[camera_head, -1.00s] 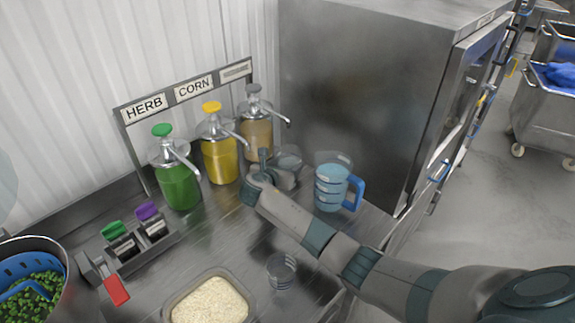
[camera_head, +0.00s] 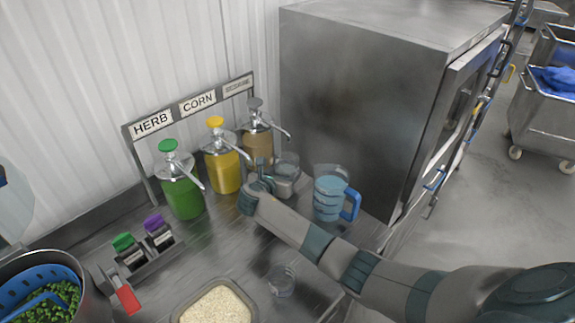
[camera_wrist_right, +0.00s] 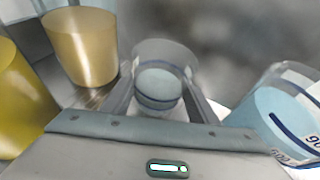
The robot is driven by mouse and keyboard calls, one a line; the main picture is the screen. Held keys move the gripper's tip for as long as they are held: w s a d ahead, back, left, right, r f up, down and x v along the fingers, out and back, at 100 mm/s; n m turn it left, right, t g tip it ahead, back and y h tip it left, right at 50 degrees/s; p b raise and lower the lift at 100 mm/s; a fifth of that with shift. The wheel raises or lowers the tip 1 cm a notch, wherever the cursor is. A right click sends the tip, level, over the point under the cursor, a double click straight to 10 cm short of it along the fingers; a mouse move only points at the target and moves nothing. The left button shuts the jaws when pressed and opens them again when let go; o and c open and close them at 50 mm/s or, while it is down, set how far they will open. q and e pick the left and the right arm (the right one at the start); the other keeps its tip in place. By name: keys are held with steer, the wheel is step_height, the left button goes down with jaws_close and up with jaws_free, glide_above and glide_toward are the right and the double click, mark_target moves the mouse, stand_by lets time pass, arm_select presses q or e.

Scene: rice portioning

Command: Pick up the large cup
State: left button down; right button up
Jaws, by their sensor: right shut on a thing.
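A smaller clear cup (camera_head: 281,280) stands nearer the front of the counter. My left gripper is not in view.
A blue-handled jug (camera_head: 328,198) stands close to the right of the large cup. Green (camera_head: 183,197), yellow (camera_head: 224,172) and brown (camera_head: 258,147) pump bottles stand to the left. A steel cabinet (camera_head: 350,100) rises behind. A rice tray (camera_head: 250,303) is in front.

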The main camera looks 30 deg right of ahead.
steer(key=s+a+p, duration=0.2)
steer(key=a, duration=0.1)
steer(key=s+a+p, duration=0.1)
steer(key=s, duration=0.1)
steer(key=shift+a+r+p, duration=0.25)
steer(key=shift+a+p, duration=0.1)
steer(key=s+a, duration=0.1)
steer(key=a, duration=0.1)
steer(key=s+a, duration=0.2)
steer(key=shift+s+a+f, duration=0.15)
steer(key=shift+s, duration=0.15)
steer(key=shift+s+a, duration=1.4)
steer(key=shift+a, duration=0.2)
steer(key=shift+s, duration=0.1)
